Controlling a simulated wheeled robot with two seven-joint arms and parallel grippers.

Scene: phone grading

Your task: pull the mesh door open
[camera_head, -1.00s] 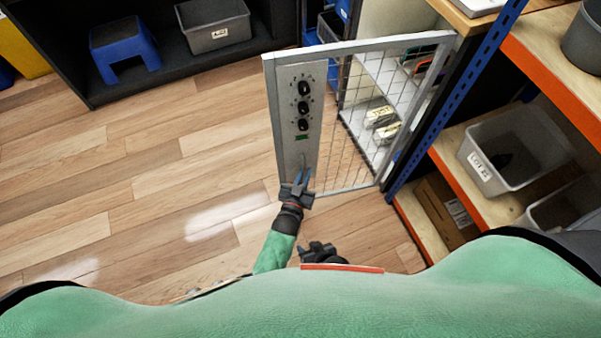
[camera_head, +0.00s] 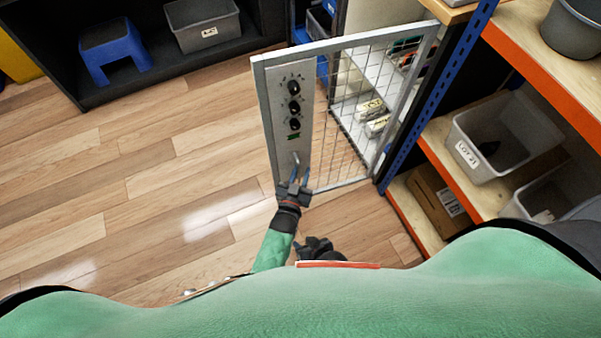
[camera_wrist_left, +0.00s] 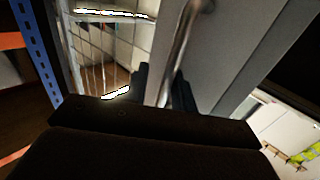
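The mesh door (camera_head: 345,125) has a grey metal frame and wire grid. It stands swung out from the shelving at an angle. Its free side bears a grey panel (camera_head: 287,75) with several black knobs and a small green display. A bent metal handle (camera_head: 295,158) is low on this panel; it also shows in the left wrist view (camera_wrist_left: 183,45). My left gripper (camera_head: 298,172) is at the handle. Its dark fingers (camera_wrist_left: 163,90) stand apart on either side of the bar, with gaps visible. My right gripper (camera_head: 316,243) is low, near my body, partly hidden and away from the door.
Orange-and-blue shelving (camera_head: 440,85) with a grey bin (camera_head: 500,145) and a cardboard box (camera_head: 432,200) stands to the right. A dark shelf unit (camera_head: 160,70) at the back left holds a blue stool (camera_head: 113,50) and a grey bin (camera_head: 203,22). The wooden floor (camera_head: 130,180) left of the door is clear.

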